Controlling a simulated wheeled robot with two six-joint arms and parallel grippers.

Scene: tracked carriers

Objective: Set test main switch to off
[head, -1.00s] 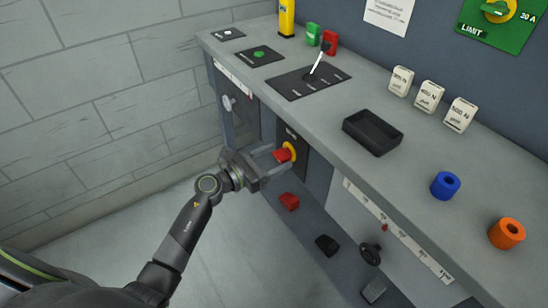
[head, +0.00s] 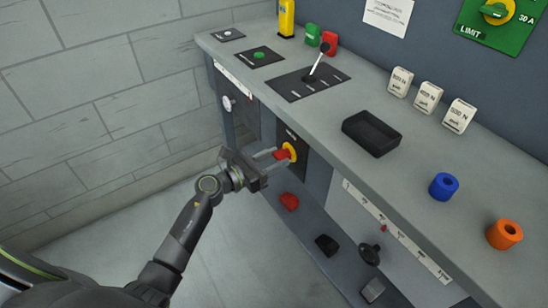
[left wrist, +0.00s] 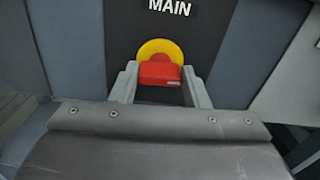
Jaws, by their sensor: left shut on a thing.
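The main switch is a red handle (head: 282,154) on a yellow round base (head: 291,150), set in a dark panel (head: 318,166) on the front of the bench. In the left wrist view the red handle (left wrist: 160,74) sits level below the yellow disc (left wrist: 160,48), under the word MAIN (left wrist: 169,5). My left gripper (head: 277,156) reaches in from the left and is shut on the red handle. In the left wrist view its two fingers (left wrist: 160,77) stand on either side of the handle. My right gripper is not in view.
The bench top (head: 300,115) overhangs the switch. On it are a black lever plate (head: 290,88), a black tray (head: 371,133), white blocks, and blue (head: 443,186) and orange (head: 504,234) rings. A lower shelf (head: 310,225) holds a red piece (head: 289,201) and dark items.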

